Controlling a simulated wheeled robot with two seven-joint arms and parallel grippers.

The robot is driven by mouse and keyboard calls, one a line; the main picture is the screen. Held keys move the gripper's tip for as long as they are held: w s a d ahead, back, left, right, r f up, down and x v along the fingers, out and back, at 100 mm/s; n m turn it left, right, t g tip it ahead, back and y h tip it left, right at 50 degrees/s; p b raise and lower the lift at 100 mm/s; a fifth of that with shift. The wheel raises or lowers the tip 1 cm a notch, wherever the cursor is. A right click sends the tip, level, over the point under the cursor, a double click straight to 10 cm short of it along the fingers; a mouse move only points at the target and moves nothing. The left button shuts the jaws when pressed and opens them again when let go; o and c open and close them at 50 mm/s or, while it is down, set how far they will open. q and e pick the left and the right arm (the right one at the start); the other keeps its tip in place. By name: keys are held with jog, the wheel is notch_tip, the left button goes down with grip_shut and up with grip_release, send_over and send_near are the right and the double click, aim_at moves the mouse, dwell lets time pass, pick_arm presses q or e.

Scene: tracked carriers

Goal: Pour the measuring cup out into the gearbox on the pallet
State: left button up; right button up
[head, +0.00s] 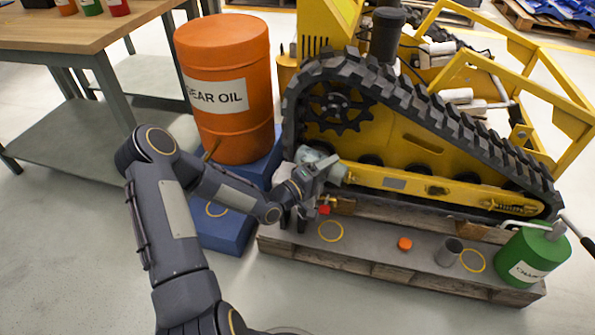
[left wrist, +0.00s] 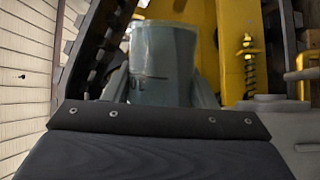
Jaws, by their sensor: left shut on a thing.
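My left gripper (head: 318,170) is shut on the measuring cup (head: 308,154), a pale grey-blue translucent vessel. It is held in front of the tracked carrier, above the left part of the pallet (head: 380,262). The cup also fills the middle of the left wrist view (left wrist: 165,62), between the fingers. It looks tilted in the head view, but its contents cannot be made out. A grey housing (head: 290,212), which looks like the gearbox, stands on the pallet just below the gripper. It is partly hidden by my arm, and its opening cannot be seen. My right gripper is out of view.
The yellow tracked carrier (head: 420,150) stands close behind the pallet. An orange cap (head: 404,244), a grey cylinder (head: 449,252) and a green can (head: 533,255) are on the pallet's right part. An orange gear oil drum (head: 228,95) stands left on a blue base (head: 222,233).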

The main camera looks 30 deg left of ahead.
pick_arm(q)
jog(key=shift+a+n+t+b, duration=0.15)
jog(key=shift+n+t+b, duration=0.15)
jog(key=shift+n+b, duration=0.25)
dwell(1.9)
jog(key=shift+r+n, duration=0.1)
jog(key=shift+n, duration=0.15)
